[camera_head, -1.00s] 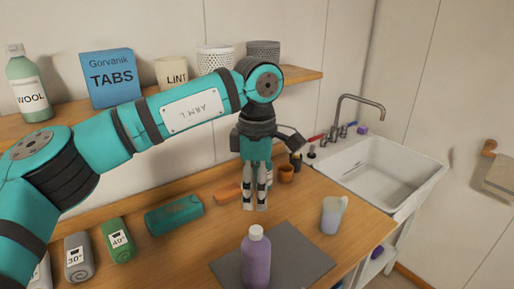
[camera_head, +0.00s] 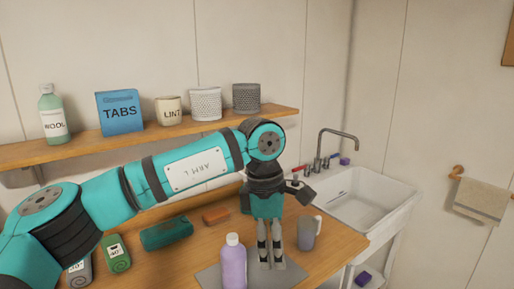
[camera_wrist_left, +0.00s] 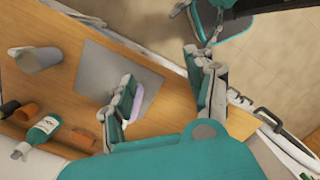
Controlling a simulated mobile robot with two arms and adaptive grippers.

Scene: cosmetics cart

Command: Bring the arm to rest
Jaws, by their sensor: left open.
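My left gripper (camera_head: 270,262) points down over the grey mat (camera_head: 296,273), its two fingers apart and nothing between them. A lavender bottle with a white cap (camera_head: 233,265) stands upright on the mat, just left of the fingers in the head view. In the left wrist view the gripper (camera_wrist_left: 165,95) is spread wide. A strip of the lavender bottle (camera_wrist_left: 138,105) shows beside one finger, which hides the rest.
A grey cup (camera_head: 308,232) stands right of the gripper. A teal case (camera_head: 166,233), an orange block (camera_head: 216,215) and rolled towels (camera_head: 117,254) lie to the left. The shelf (camera_head: 75,147) holds several containers. A white sink (camera_head: 366,200) is at the right.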

